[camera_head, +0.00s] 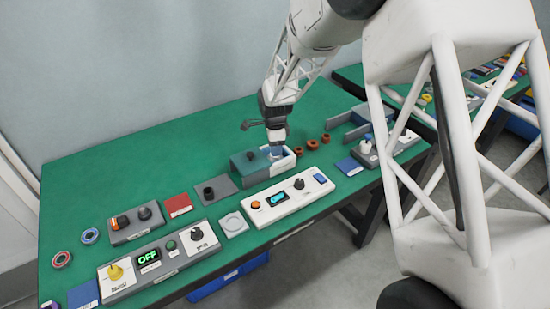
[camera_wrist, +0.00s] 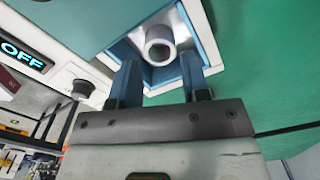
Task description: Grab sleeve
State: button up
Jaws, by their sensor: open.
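A light grey hollow sleeve (camera_wrist: 159,42) shows in the wrist view, inside a pale recess of a teal-edged housing (camera_wrist: 115,52). My gripper (camera_wrist: 160,68) is open, with its two blue fingers spread to either side of the sleeve's lower end in that view. I cannot tell whether either finger touches the sleeve. In the head view my gripper (camera_head: 277,149) points down at the right end of the green box-shaped fixture (camera_head: 249,168). The sleeve is hidden there behind the gripper and the fixture.
A white control panel (camera_head: 289,199) with knobs and a small display stands in front of the fixture. Several brown rings (camera_head: 312,145) lie to its right. A grey panel (camera_head: 160,262) reading OFF is at the front left. Bare green table (camera_head: 120,165) lies to the back left.

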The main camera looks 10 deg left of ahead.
jog(key=shift+f, duration=2.15)
jog(key=c, duration=0.6)
jog(key=shift+r, duration=0.1)
notch_tip(320, 180, up, 10)
